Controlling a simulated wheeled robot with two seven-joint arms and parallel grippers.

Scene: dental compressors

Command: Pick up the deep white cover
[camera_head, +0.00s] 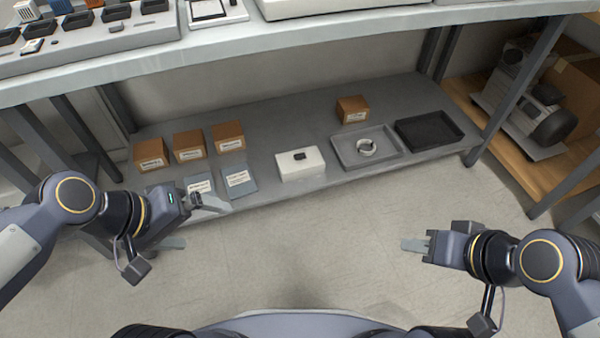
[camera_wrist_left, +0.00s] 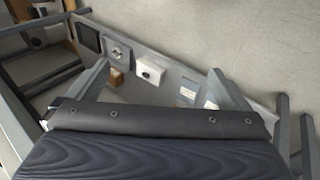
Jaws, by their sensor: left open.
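The deep white cover (camera_head: 301,166) appears to be the white box-shaped piece with a small black part on top, near the front edge of the grey lower shelf. It also shows in the left wrist view (camera_wrist_left: 151,73), between the two fingers and beyond them. My left gripper (camera_head: 194,222) is open and empty, in front of the shelf and left of the cover, apart from it. My right gripper (camera_head: 414,244) is in front of the shelf, to the right of the cover. Its fingers are seen edge-on, so their opening is unclear.
The lower shelf (camera_head: 270,120) holds several brown boxes (camera_head: 188,146), two flat packets (camera_head: 239,182), a grey tray (camera_head: 345,152) with a white ring (camera_head: 366,147), and a dark tray (camera_head: 429,131). The upper tabletop (camera_head: 220,45) overhangs it. Shelf legs (camera_head: 520,90) stand at the sides.

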